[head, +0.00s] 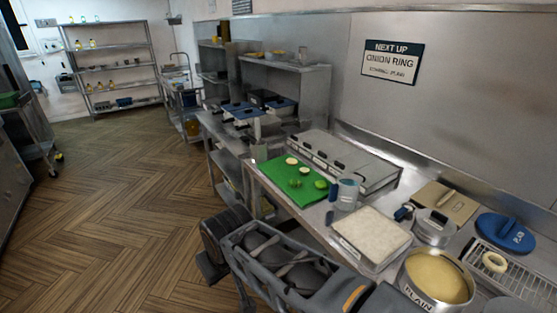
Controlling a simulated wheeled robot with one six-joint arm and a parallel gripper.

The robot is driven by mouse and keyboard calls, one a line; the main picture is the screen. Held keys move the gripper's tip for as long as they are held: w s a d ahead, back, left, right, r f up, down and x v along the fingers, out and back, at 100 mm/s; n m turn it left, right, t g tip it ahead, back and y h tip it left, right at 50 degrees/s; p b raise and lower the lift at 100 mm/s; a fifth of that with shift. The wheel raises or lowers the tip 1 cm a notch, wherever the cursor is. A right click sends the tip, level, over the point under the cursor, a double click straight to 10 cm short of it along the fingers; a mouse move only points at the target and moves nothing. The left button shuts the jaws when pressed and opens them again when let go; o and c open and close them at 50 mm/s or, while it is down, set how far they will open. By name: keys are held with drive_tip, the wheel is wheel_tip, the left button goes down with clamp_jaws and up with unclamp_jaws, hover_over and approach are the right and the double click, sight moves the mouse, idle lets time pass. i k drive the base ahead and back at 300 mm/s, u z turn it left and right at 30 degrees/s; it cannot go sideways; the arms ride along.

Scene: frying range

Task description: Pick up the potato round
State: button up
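Two pale, cream-coloured round slices lie on a green cutting board (275,184) on the steel counter. One round slice (291,161) is at the board's back, the other round slice (304,169) just right of it. Either could be the potato round; they are too small to tell apart. My dark arm fills the lower middle, in front of the counter and below the board. Its end, seemingly my gripper (225,238), is at the left, apart from the slices; its fingers cannot be made out.
A steel unit (340,160) stands behind the board.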

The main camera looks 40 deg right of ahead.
sight(290, 161)
drive_tip(key=z, duration=0.05)
drive_tip(key=i, duration=3.45)
drive_tip(key=z, duration=3.65)
drive_tip(key=i, duration=0.5)
drive_tip(key=u, duration=0.05)
